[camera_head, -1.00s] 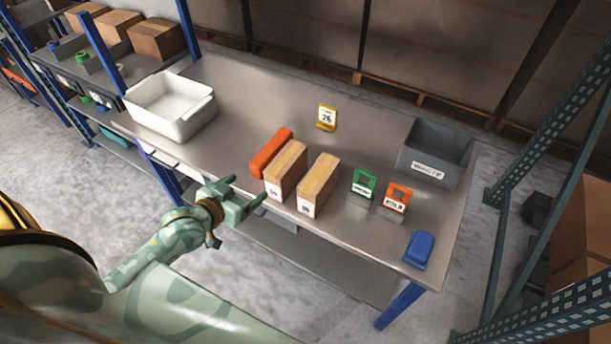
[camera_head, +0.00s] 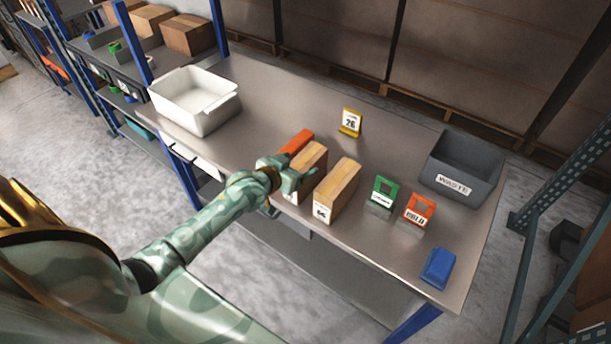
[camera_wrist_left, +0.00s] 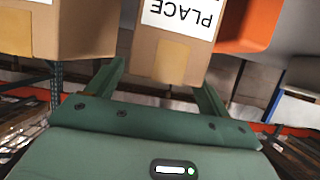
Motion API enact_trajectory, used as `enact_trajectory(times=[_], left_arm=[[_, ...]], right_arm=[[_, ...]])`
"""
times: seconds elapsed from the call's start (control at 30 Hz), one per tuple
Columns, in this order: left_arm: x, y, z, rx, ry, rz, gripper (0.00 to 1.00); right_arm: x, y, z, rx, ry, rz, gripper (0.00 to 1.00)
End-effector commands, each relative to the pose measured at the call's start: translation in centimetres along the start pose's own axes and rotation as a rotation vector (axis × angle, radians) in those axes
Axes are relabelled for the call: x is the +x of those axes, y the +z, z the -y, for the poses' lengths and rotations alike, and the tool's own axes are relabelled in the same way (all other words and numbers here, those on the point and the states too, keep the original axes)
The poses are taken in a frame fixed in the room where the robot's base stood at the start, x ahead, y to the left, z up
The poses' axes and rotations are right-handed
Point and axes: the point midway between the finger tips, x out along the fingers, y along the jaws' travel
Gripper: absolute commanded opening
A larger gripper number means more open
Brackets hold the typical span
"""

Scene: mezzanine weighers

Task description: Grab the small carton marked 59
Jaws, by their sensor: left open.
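Two tan cartons stand side by side on the steel table. The left carton (camera_head: 313,160) has its front label hidden behind my left gripper (camera_head: 294,184) in the head view. The right carton (camera_head: 339,187) has a white front label that seems to read 56, too small to be sure. In the left wrist view my open left gripper (camera_wrist_left: 158,88) has one finger on each side of the left carton (camera_wrist_left: 172,58), whose upside-down label shows PLACE; its number is out of frame. Contact cannot be told. The right carton (camera_wrist_left: 60,42) is beside it. My right gripper is not in view.
An orange object (camera_head: 298,141) lies close beside the left carton. Green (camera_head: 383,191) and orange (camera_head: 420,209) holders, a blue object (camera_head: 438,267), a grey WASTE bin (camera_head: 462,167), a yellow 26 sign (camera_head: 350,122) and a white tub (camera_head: 195,101) stand on the table (camera_head: 290,95).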

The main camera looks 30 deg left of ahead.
Motion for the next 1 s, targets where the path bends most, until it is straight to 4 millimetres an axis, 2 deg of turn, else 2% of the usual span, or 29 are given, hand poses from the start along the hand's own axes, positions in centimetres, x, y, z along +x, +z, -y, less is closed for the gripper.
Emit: enact_trajectory(times=[0.03, 0.1, 0.37, 0.67, 1.0], left_arm=[[0.9, 0.4, 0.0, -0.001, 0.000, 0.001, 0.80], [1.6, 0.3, -0.1, -0.001, 0.001, 0.001, 0.80], [1.9, 0.1, 0.0, 0.000, 0.001, 0.001, 0.80], [1.9, 0.1, 0.0, 0.000, 0.000, 0.001, 0.00], [1.7, -0.5, 0.0, 0.000, 0.000, -0.003, 0.00]], right_arm=[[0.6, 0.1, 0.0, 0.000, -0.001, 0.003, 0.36], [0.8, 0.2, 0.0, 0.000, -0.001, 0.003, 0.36], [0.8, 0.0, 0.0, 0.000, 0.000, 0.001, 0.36], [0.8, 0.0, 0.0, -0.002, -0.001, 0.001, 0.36], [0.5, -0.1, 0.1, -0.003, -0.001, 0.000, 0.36]])
